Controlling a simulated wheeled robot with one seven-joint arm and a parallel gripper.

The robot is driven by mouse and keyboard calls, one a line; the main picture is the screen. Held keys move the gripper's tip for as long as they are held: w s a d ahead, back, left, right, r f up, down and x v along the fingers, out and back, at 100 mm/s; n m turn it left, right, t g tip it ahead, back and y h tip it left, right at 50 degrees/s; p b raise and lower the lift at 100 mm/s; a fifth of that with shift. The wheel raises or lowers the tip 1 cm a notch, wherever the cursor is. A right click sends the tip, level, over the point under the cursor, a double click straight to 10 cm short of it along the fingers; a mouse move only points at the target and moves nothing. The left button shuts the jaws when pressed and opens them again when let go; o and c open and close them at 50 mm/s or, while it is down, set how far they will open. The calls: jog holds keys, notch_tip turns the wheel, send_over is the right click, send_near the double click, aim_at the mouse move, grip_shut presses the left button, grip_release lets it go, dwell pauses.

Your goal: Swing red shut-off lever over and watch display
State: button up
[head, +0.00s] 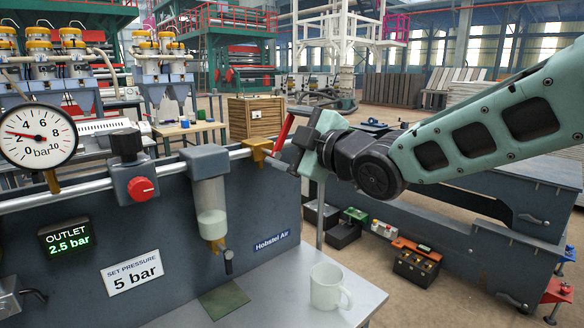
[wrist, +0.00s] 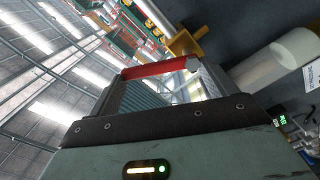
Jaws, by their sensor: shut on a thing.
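The red shut-off lever (head: 284,132) stands up, tilted, from a brass valve (head: 258,149) at the right end of the pipe. My gripper (head: 299,137) is at the lever from the right, its jaws shut on it. In the wrist view the red lever (wrist: 148,69) spans between the fingertips, and the brass valve (wrist: 186,42) lies just beyond. The green outlet display (head: 68,239) reads 2.5 bar. It is only a small green glow (wrist: 282,120) in the wrist view.
A round gauge (head: 38,137), a red-knobbed regulator (head: 136,178) and a filter bowl (head: 209,198) sit along the pipe, left of the valve. A sign (head: 134,272) reads set pressure 5 bar. A white mug (head: 326,287) stands on the grey bench below.

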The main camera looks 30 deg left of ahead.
jog(key=shift+s+a+n+b, duration=0.1)
jog(key=shift+s+n+b, duration=0.2)
jog(key=shift+n+b, duration=0.95)
jog(key=shift+s+a+n+b, duration=0.15)
jog(key=shift+s+n+b, duration=0.2)
jog(key=shift+n+b, duration=0.85)
jog(key=shift+s+a+n+b, duration=0.1)
jog(key=shift+s+n+b, duration=0.4)
jog(key=shift+b, duration=1.25)
jog(key=shift+w+n, duration=0.2)
jog(key=shift+n, duration=0.15)
jog(key=o, duration=1.3)
jog(key=shift+c, duration=0.2)
jog(key=b+v, duration=0.1)
jog(key=v, duration=1.6)
jog(key=shift+d, duration=0.2)
